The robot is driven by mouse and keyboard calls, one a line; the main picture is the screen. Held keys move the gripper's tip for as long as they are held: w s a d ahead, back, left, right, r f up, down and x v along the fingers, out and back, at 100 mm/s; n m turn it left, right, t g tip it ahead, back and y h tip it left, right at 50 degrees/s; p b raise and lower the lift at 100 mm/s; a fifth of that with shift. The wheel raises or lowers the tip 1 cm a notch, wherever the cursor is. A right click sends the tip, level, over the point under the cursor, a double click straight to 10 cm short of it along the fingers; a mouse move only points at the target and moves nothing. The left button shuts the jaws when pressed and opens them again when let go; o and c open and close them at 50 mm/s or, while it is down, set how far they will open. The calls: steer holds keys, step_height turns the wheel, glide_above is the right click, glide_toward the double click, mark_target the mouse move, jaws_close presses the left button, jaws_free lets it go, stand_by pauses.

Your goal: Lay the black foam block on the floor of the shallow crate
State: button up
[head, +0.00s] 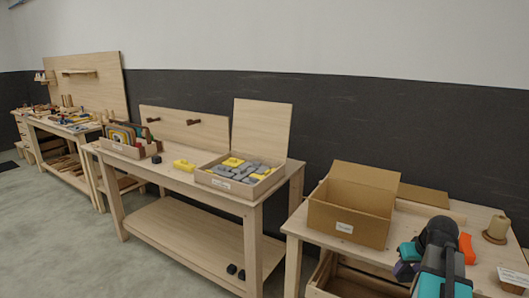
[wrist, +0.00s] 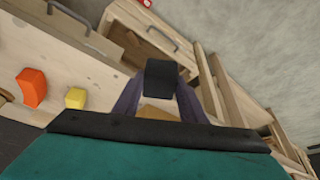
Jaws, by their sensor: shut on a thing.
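In the wrist view a black foam block (wrist: 161,78) sits between the two purple fingers of my gripper (wrist: 160,92), which is shut on it. In the head view my arm is at the lower right, over the right-hand bench, and the held block cannot be made out. A shallow crate (head: 213,182) with a white label stands on the middle bench, left of my arm and well apart from it. Yellow and grey pieces lie inside and cover much of its floor.
A deeper brown box (head: 345,226) stands on the right bench, between my arm and the shallow crate. An orange block (head: 467,248) and a wooden spool (head: 495,230) are right of my arm. A yellow block (head: 184,166) lies left of the crate. Upright boards stand behind.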

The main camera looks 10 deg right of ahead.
steer(key=w+a+r, duration=0.3)
steer(key=w+a, duration=0.1)
steer(key=a, duration=0.9)
steer(key=w+a+r+n, duration=0.1)
steer(key=w+a+r, duration=0.3)
steer(key=a, duration=0.8)
steer(key=w+a+r+n, duration=0.1)
steer(key=w+a+r, duration=0.2)
steer(key=a, duration=1)
steer(key=shift+w+a+r+y, duration=0.15)
steer(key=shift+w+a+y, duration=0.25)
steer(key=shift+w, duration=0.45)
steer(key=s+r+p, duration=0.4)
steer(key=s+p, duration=0.1)
steer(key=p, duration=0.5)
steer(key=shift+s+p, duration=0.15)
steer(key=shift+p, duration=0.2)
